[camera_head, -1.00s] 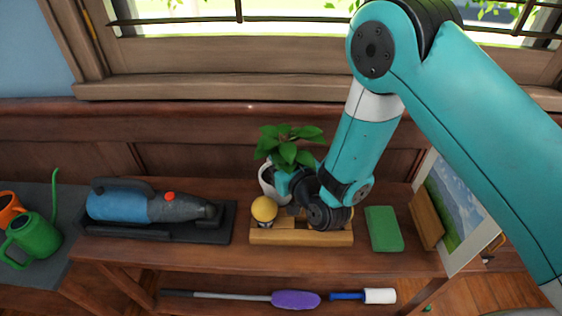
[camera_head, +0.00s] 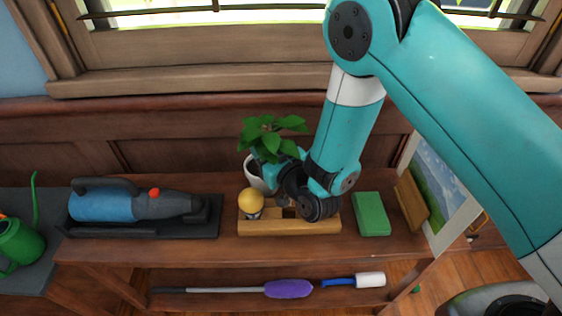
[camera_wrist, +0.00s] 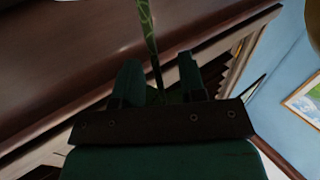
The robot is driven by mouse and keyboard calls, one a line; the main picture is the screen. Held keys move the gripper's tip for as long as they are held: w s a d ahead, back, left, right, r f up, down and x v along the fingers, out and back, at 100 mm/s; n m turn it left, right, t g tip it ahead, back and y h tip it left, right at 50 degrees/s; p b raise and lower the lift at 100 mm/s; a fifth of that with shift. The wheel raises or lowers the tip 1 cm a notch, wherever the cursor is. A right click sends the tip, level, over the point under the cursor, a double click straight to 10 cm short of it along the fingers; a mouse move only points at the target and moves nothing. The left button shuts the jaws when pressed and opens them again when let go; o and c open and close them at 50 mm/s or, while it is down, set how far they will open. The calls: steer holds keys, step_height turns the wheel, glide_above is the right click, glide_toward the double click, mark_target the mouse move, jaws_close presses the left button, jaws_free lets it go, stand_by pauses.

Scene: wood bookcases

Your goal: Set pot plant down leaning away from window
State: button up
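The pot plant, a white pot (camera_head: 253,174) with broad green leaves (camera_head: 270,135), is at the back of the wooden shelf top, behind a yellow ball. My gripper (camera_head: 270,178) is beside the pot's right side, below the leaves, partly hidden by my own wrist. In the wrist view my two dark green fingers (camera_wrist: 160,84) stand apart. A thin, patterned green strip (camera_wrist: 148,35), perhaps a leaf or stem, runs down towards the gap between them. I cannot tell whether they grip the plant or whether the pot rests on the shelf.
The window sill (camera_head: 190,84) runs along the back. A yellow ball (camera_head: 250,200) and wooden block (camera_head: 285,226) are in front of the pot. A blue handheld vacuum (camera_head: 125,204) lies left; a green block (camera_head: 371,214) and picture (camera_head: 445,190) are right.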

steer(key=b+v, duration=0.2)
steer(key=v, duration=0.9)
steer(key=s+d+r+g+h, duration=0.1)
steer(key=s+d+r+g, duration=0.1)
steer(key=s+r+g, duration=0.2)
steer(key=s+d+r+g+h, duration=0.2)
steer(key=s+r+g, duration=0.2)
steer(key=r+g, duration=0.4)
steer(key=shift+s+d+r, duration=0.3)
steer(key=shift+s+d, duration=0.05)
steer(key=shift+o, duration=0.3)
steer(key=s+d+r+g+h, duration=0.2)
steer(key=s+d+r+g, duration=0.1)
steer(key=s, duration=0.4)
steer(key=shift+s+d, duration=0.3)
steer(key=shift+d, duration=0.45)
steer(key=shift+s, duration=0.2)
